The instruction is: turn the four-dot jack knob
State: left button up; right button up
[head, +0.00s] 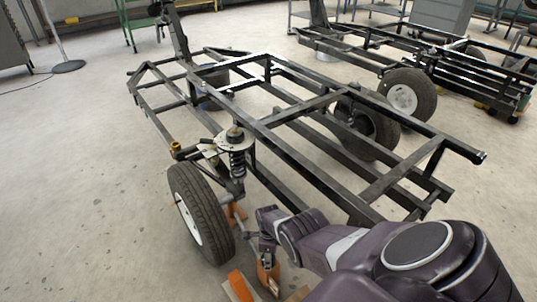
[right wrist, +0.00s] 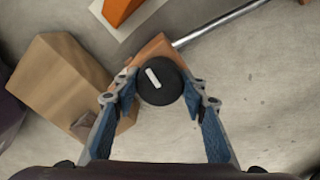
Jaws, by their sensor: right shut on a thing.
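The black round knob (right wrist: 163,90) with a white bar mark on its face shows in the right wrist view. It sits against an orange jack body (right wrist: 153,48); I cannot make out any dots on it. My right gripper (right wrist: 160,82) has its two blue fingers on either side of the knob and is shut on it. In the head view my right gripper (head: 266,238) reaches down to the orange jack (head: 268,282) beside the front wheel, and the knob is hidden there. My left gripper is not in view.
A black frame (head: 300,135) with a coil spring (head: 237,162) and a wheel (head: 200,215) stands over the jack. In the right wrist view a metal rod (right wrist: 225,20), a brown block (right wrist: 60,75) and another orange piece (right wrist: 120,10) lie nearby.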

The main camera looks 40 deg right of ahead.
dwell(0.3)
jog(key=o, duration=1.2)
jog(key=shift+c, duration=0.2)
jog(key=shift+r, duration=0.15)
jog(key=shift+w+r, duration=0.1)
jog(key=shift+r, duration=3.5)
